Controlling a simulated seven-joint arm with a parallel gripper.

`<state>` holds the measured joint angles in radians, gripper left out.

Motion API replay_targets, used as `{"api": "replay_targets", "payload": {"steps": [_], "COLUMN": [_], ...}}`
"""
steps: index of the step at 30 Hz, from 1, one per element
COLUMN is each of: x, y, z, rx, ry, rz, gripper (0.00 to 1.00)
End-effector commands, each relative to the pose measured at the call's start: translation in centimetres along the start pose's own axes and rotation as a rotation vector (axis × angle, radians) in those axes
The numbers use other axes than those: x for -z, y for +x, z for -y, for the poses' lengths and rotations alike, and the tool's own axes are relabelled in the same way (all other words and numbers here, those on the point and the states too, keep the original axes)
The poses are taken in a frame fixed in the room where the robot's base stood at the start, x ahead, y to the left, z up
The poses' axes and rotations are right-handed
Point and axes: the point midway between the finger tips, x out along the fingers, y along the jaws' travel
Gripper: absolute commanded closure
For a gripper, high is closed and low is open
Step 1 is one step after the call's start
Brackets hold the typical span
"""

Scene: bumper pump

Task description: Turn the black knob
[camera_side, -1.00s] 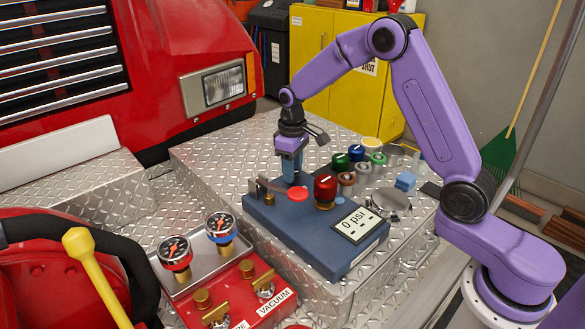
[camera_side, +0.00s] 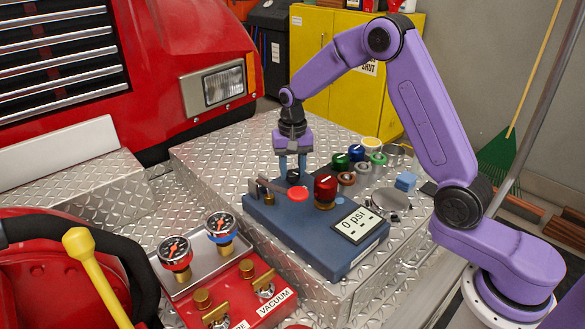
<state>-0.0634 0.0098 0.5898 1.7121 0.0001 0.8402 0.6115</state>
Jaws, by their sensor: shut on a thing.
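The black knob (camera_side: 293,177) sits at the far end of the blue panel box (camera_side: 300,233). Only a small dark part of it shows between my fingers. My gripper (camera_side: 293,172) points straight down over that end of the box. Its two blue fingers stand on either side of the knob, side by side in this view, and are shut on it. The display (camera_side: 356,225) on the box reads 0 psi.
A red button (camera_side: 299,194), a red knob (camera_side: 325,188) and a metal lever (camera_side: 272,190) stand close to my fingers. Several coloured caps (camera_side: 357,153) lie behind the box on the diamond plate. A red gauge panel (camera_side: 235,287) is at the front left.

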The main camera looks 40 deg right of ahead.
Motion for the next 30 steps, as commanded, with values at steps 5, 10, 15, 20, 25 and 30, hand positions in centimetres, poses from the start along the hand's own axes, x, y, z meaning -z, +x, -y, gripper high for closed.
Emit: {"api": "replay_targets", "payload": {"steps": [5,10,15,20,25,30], "x": [0.05,0.06,0.07,0.07,0.08,0.08], "y": [-0.1,-0.1,-0.11,-0.11,-0.11,-0.11], "z": [0.03,0.03,0.03,0.03,0.02,0.02], "rx": [0.001,0.001,0.002,0.002,0.002,0.002], "ry": [0.113,0.188,0.229,0.243,0.246,0.246], "rz": [-0.002,-0.002,-0.002,-0.002,-0.002,-0.002], "gripper": [0.91,0.91,0.91,0.91,0.91,0.91]}}
